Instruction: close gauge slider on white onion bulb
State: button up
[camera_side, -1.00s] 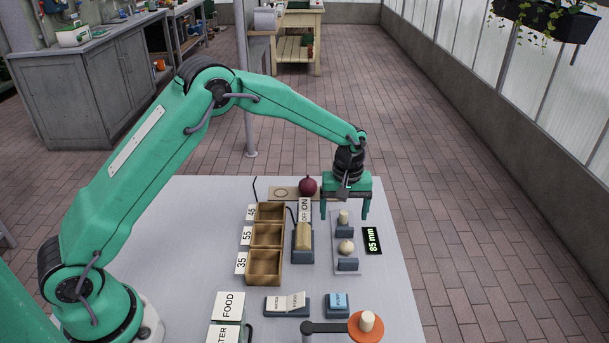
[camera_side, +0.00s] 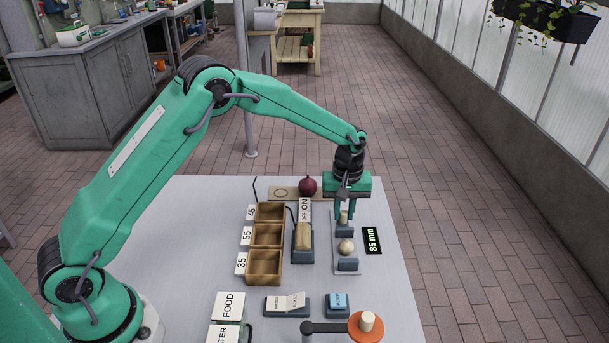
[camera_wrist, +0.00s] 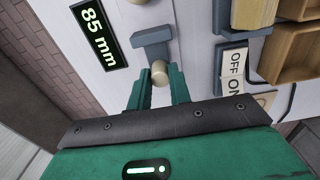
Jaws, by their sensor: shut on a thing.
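The white onion bulb (camera_side: 346,247) sits on the pale gauge plate (camera_side: 338,258), between a fixed blue-grey jaw (camera_side: 347,265) and the blue-grey slider (camera_side: 344,233). A gap shows between slider and bulb. A cream knob (camera_wrist: 159,77) stands on the slider, which also shows in the wrist view (camera_wrist: 152,43). My gripper (camera_side: 344,214) is shut on this knob, one finger on each side. The fingers partly hide the knob in the side view. The black display (camera_side: 372,240) reads 85 mm in green.
Wooden bins (camera_side: 266,263) labelled 45, 55 and 35 stand to the left, with an ON/OFF switch unit (camera_side: 303,240) between them and the gauge. A red onion (camera_side: 307,186) sits on a wooden board behind. An orange disc (camera_side: 368,327) is in front. Table right of the display is clear.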

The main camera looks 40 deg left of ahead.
jog(key=shift+s+d, duration=1.85)
dwell(3.5)
jog(key=o, duration=1.6)
jog(key=shift+c, duration=0.2)
jog(key=shift+r, duration=0.1)
notch_tip(320, 180, up, 7)
dwell(0.3)
